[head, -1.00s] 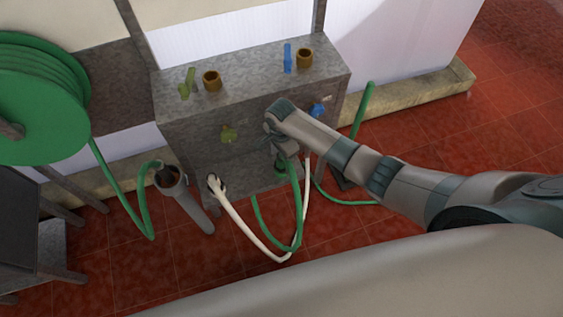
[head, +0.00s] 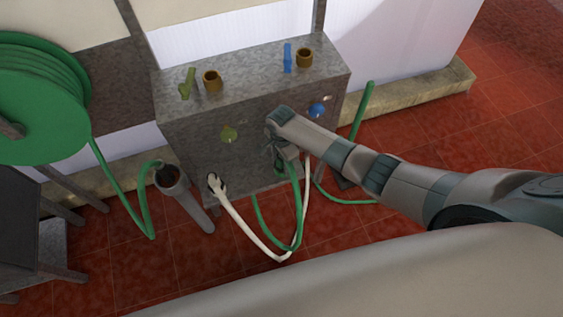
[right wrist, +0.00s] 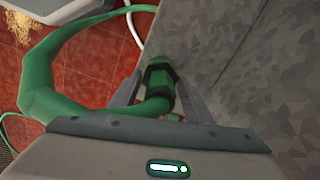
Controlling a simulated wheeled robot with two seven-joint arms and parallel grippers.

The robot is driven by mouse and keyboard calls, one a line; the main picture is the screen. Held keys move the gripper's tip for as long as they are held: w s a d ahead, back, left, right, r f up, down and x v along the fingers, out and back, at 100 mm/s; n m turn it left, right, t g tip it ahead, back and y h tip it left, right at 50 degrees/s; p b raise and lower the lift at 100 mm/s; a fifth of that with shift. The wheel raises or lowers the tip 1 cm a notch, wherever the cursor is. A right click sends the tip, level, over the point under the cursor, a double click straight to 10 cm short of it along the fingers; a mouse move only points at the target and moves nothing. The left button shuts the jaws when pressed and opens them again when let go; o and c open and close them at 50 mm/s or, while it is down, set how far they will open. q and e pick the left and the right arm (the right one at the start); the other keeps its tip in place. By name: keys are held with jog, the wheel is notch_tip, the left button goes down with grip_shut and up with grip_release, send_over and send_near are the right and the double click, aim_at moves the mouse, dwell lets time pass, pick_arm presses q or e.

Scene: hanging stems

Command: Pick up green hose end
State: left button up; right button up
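The green hose end (right wrist: 160,80) has a dark green collar and shows in the right wrist view, close to the grey box wall. Its green hose curves away to the left. My right gripper (right wrist: 161,88) has one finger on each side of it; the fingers stand apart, with a narrow gap showing at the left finger. In the head view the right gripper (head: 281,156) is at the front of the grey box, and the green hose (head: 299,205) hangs below it in a loop. The hose end is mostly hidden there. My left gripper is not in view.
The grey box (head: 190,132) carries green and blue valve handles and brass rings. A white hose (head: 238,222) hangs from its front, close by the green loop. A grey tube (head: 190,205) and a green hose reel (head: 40,100) stand left. Red tile floor lies below.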

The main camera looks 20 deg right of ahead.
jog(key=shift+r, duration=0.15)
jog(key=shift+r, duration=0.5)
jog(key=r, duration=0.3)
jog(key=shift+s+d, duration=0.15)
jog(key=shift+s, duration=0.05)
jog(key=s+d+r+b, duration=0.1)
jog(key=s+d+r, duration=0.5)
jog(key=s+d, duration=0.1)
jog(key=shift+s+r, duration=0.4)
jog(key=shift+s, duration=0.35)
